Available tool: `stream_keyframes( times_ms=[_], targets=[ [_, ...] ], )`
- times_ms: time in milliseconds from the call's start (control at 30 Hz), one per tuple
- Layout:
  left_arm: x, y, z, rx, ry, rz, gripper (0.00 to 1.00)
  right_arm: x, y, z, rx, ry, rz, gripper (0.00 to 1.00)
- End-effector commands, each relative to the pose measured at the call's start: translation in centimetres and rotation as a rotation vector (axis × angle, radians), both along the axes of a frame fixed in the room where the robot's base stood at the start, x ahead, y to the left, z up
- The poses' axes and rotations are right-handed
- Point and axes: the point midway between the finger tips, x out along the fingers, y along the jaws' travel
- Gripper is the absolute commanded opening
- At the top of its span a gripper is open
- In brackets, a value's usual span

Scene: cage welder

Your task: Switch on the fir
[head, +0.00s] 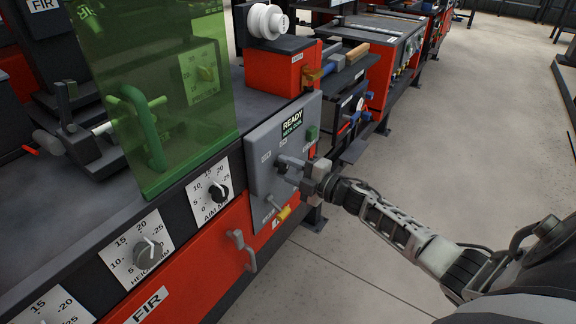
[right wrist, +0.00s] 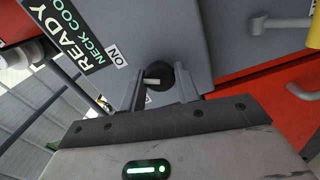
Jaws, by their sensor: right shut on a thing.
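My left gripper is not in view.
A green see-through guard (head: 165,110) stands at left. Dials (head: 147,252) line the front. Open floor lies at right.

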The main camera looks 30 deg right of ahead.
Motion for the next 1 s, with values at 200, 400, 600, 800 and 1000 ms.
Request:
stream_keyframes(
  times_ms=[200, 400, 600, 800, 1000],
  targets=[
    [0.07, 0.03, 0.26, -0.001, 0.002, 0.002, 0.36, -0.03, -0.02, -0.02, 0.064, 0.029, 0.0, 0.09],
    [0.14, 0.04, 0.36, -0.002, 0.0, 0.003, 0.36, -0.04, -0.02, -0.05, 0.086, 0.037, 0.0, 0.09],
    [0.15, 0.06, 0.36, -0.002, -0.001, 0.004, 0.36, -0.03, -0.01, -0.07, 0.089, 0.038, 0.0, 0.09],
    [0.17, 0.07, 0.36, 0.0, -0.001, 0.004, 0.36, -0.03, -0.01, -0.07, 0.089, 0.038, 0.0, 0.45],
    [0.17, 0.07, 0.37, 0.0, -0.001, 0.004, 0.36, -0.01, 0.0, -0.05, 0.087, 0.037, 0.0, 0.53]
  ],
)
